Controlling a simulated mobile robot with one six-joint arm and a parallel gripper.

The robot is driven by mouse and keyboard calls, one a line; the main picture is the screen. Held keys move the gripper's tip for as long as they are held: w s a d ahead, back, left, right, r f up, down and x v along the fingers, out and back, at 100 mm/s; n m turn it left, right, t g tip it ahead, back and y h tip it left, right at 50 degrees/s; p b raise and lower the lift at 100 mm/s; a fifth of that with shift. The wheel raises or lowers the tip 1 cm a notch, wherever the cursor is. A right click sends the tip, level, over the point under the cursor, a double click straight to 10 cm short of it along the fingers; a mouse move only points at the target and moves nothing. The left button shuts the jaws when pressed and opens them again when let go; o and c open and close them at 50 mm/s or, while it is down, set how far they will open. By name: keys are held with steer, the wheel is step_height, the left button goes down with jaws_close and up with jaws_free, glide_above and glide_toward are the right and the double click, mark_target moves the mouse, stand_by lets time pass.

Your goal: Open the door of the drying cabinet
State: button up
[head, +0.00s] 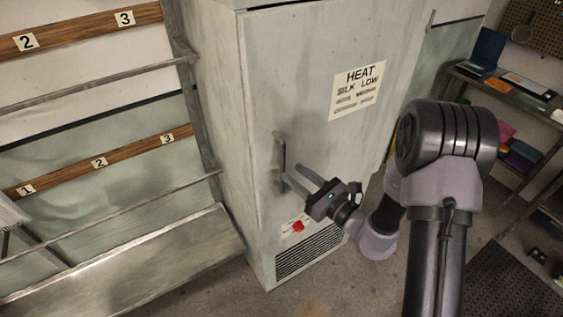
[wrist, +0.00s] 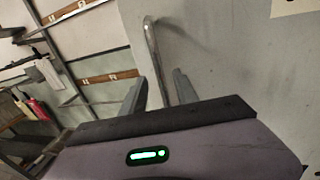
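The drying cabinet (head: 222,110) is a tall, pale grey-green box in the middle of the head view. Its door (head: 300,75) looks shut and carries a printed "HEAT SILK LOW" sign. An upright metal bar handle (head: 279,153) is on the left side of the door; it also shows in the wrist view (wrist: 152,45). My gripper (head: 291,172) is at the handle's lower part. In the wrist view its two fingers (wrist: 158,92) are apart, with the bar running down between them. I cannot tell whether either finger touches the bar.
A red knob (head: 297,226) and a vent grille (head: 308,250) are low on the cabinet front. Numbered wooden rails (head: 85,33) and a sloping metal tray (head: 130,262) are at the left. Loaded shelves (head: 510,85) stand at the right. Some floor is clear before the cabinet.

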mark_target(282, 165)
steer(key=x, duration=0.5)
steer(key=shift+w+a, duration=0.25)
steer(key=shift+a, duration=0.05)
jaws_close()
stand_by(1.0)
